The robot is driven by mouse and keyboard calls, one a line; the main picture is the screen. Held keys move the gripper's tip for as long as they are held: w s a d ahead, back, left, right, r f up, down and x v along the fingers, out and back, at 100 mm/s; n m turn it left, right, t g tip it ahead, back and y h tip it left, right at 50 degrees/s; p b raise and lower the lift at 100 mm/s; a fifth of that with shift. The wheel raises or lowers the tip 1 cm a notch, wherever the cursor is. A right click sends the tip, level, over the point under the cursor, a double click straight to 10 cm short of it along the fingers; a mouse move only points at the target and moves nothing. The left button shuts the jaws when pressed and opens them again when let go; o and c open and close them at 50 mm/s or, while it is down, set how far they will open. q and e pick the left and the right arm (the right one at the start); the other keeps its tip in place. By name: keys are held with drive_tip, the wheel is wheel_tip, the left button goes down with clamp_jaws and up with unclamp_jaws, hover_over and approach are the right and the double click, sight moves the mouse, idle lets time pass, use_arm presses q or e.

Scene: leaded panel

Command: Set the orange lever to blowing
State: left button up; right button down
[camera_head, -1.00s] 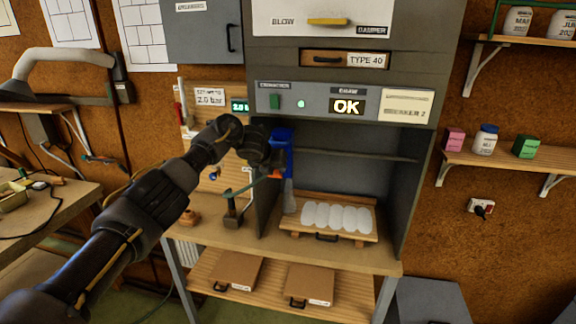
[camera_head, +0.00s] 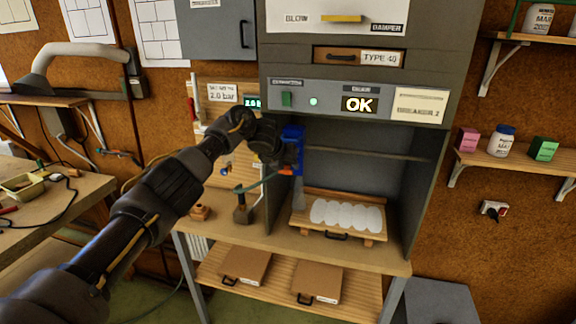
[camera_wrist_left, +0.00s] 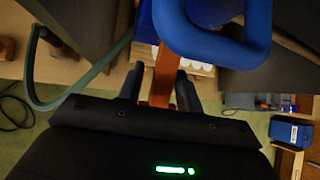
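The orange lever (camera_head: 286,172) is a small strip below the blue fitting (camera_head: 292,138) at the left wall of the grey cabinet. In the left wrist view the orange lever (camera_wrist_left: 164,76) points down between the two dark fingers of my left gripper (camera_wrist_left: 158,88); a blue loop (camera_wrist_left: 215,45) stands above it. The fingers lie on either side of the lever, with a gap showing on its left, so the gripper looks open around it. In the head view my left gripper (camera_head: 270,145) is beside the blue fitting and partly hides it. My right gripper is out of view.
A teal hose (camera_head: 255,185) hangs near the lever. A wooden tray (camera_head: 310,228) with several white pieces sits inside the cabinet. A shelf (camera_head: 520,164) with jars is right.

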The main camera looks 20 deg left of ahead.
use_arm(q)
drive_tip(key=shift+s+r, duration=0.1)
drive_tip(key=shift+r, duration=0.05)
drive_tip(key=b+v, duration=0.3)
drive_tip(key=v, duration=0.7)
drive_tip(key=shift+s+r+b, duration=0.15)
drive_tip(key=shift+r+b, duration=0.05)
drive_tip(key=shift+b, duration=0.2)
